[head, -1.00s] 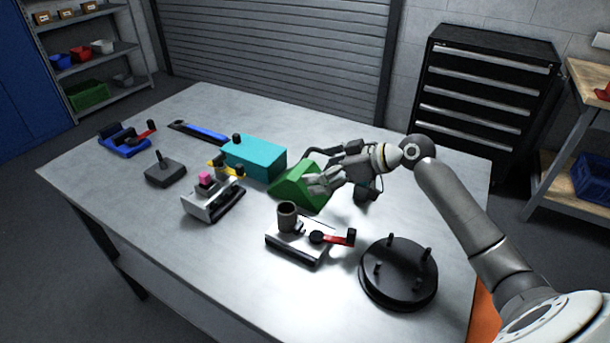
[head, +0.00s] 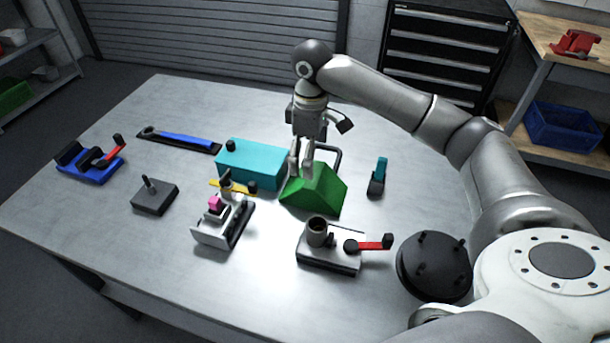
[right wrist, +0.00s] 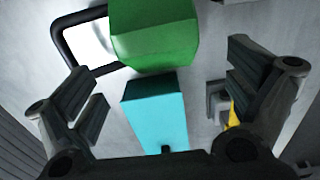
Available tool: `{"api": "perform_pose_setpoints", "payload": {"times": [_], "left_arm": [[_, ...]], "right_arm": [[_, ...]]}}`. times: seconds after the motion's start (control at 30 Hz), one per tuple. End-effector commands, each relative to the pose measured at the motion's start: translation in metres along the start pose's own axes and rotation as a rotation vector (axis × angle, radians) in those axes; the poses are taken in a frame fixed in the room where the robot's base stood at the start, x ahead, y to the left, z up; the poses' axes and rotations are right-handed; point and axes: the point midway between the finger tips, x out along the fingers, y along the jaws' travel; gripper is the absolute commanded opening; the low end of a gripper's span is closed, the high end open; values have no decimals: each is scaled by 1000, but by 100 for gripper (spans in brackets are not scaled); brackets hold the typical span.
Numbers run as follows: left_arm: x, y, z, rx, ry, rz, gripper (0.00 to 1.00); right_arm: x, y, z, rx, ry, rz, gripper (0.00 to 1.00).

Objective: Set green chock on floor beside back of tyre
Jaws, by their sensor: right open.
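The green chock (head: 313,190) is a wedge block lying on the grey metal table. It also shows at the top of the right wrist view (right wrist: 155,38). A black loop (head: 330,156) shows at its far side; I cannot tell if it is a handle. My right gripper (head: 303,172) points down at the chock's upper left side, partly covering it. In the right wrist view the right gripper's fingers are apart with nothing held between them. I cannot tell whether a finger touches the chock. No tyre is in view. My left gripper is not in view.
A teal box (head: 250,164) stands close to the chock's left. A small teal-and-black tool (head: 377,177) lies to its right. The table's left front is clear.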

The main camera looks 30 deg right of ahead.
Motion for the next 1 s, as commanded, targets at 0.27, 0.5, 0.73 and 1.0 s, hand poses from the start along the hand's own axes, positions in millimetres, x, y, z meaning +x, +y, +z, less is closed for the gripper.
{"api": "perform_pose_setpoints", "payload": {"times": [0.27, 0.5, 0.73, 1.0], "left_arm": [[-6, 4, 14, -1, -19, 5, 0], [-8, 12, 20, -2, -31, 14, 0], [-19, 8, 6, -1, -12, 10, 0], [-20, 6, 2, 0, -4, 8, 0]], "right_arm": [[36, 1, 4, 5, -20, 3, 100], [57, 2, 5, 5, -16, 5, 100], [89, 3, 10, 4, -18, 2, 100], [108, 4, 10, 2, -14, 6, 100]]}}
